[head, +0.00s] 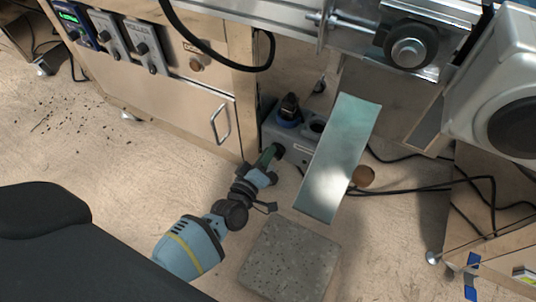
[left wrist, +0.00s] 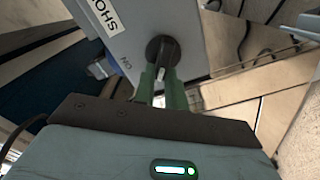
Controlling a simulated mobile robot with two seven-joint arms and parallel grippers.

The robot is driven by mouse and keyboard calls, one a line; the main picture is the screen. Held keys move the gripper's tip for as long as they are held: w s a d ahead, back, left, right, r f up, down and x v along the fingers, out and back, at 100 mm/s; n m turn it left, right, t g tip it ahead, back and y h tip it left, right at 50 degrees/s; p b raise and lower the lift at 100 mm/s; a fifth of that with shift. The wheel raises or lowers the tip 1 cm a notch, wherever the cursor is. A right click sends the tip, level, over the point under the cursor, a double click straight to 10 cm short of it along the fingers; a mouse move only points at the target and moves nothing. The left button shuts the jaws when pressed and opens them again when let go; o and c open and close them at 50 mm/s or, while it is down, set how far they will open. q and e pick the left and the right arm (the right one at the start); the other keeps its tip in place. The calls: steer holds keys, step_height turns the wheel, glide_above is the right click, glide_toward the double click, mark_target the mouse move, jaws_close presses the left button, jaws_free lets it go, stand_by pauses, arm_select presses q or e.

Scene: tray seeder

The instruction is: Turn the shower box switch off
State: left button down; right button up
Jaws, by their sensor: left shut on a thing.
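The shower box (head: 298,152) is a grey box on the floor beside the wooden cabinet. In the left wrist view the box (left wrist: 132,38) fills the top, with a partly cut-off label reading "SHO" and "ON" printed beside its switch. The switch (left wrist: 163,47) is a round black knob with a lever. My left gripper (head: 274,153) reaches the box's near face. Its green fingers (left wrist: 162,76) are shut on the switch lever. The fingers hide part of the lever, and I cannot read the marking on its other side. My right gripper is not in view.
A tilted greenish metal plate (head: 340,155) stands close to the right of the box. Black cables (head: 420,188) run over the floor to the right. A cabinet with a handle (head: 220,122) stands behind on the left. A speckled slab (head: 290,262) lies in front.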

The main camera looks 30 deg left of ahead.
arm_select(q)
steer(key=shift+f+n, duration=0.1)
steer(key=shift+n, duration=0.5)
steer(key=c, duration=1.4)
jaws_free()
steer(key=shift+c, duration=0.2)
steer(key=s+p, duration=0.2)
steer(key=s, duration=0.6)
steer(key=shift+a, duration=0.15)
steer(key=shift+w, duration=0.1)
